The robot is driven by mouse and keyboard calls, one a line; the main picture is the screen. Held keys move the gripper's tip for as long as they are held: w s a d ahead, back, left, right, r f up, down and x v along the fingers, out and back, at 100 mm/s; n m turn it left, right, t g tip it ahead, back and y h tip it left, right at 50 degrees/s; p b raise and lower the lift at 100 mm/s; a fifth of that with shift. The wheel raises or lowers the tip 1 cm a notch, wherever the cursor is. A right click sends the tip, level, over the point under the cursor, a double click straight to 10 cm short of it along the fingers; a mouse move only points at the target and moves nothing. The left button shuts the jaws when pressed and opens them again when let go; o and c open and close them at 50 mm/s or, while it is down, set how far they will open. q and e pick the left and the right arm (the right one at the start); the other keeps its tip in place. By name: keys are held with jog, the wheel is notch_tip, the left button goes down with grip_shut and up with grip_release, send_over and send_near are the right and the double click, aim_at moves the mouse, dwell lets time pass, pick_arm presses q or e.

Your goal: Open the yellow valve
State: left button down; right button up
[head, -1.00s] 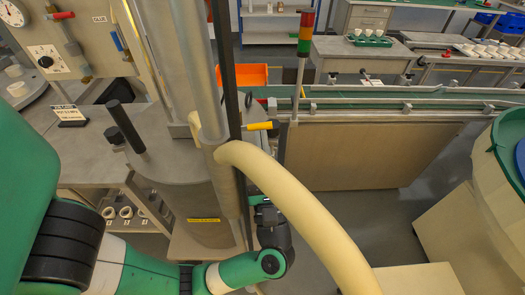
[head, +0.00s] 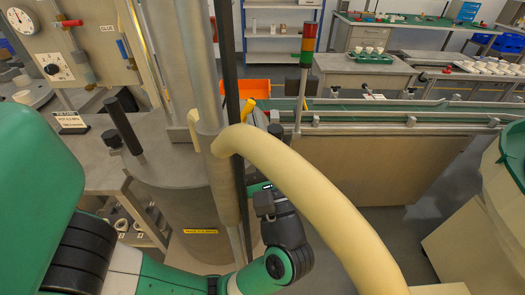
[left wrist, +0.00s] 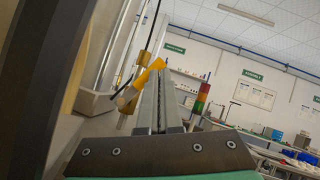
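The yellow valve handle (head: 248,104) shows in the head view beside the vertical grey and black pipes, tilted upward. In the left wrist view the yellow handle (left wrist: 150,75) slants up to the right from a brass-coloured fitting (left wrist: 128,102) on a thin vertical pipe. My left gripper (head: 262,122) is right at the handle, partly hidden behind the cream hose. Its grey fingers (left wrist: 157,85) are close together and reach the handle's upper part; whether they touch it I cannot tell. I see nothing between the fingers. My right gripper is in neither view.
The thick cream hose (head: 300,185) arches in front of my left forearm. A panel with gauges (head: 75,45) stands at the left. A signal tower (head: 306,55) and a green conveyor (head: 370,108) lie behind to the right. An orange bin (head: 258,88) is behind the pipes.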

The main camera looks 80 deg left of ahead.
pick_arm(q)
jog(key=shift+s+r, duration=0.35)
jog(key=shift+a, duration=0.1)
jog(key=v, duration=1.1)
jog(key=shift+d+b, duration=0.3)
jog(key=shift+b, duration=0.05)
jog(key=shift+f, duration=0.1)
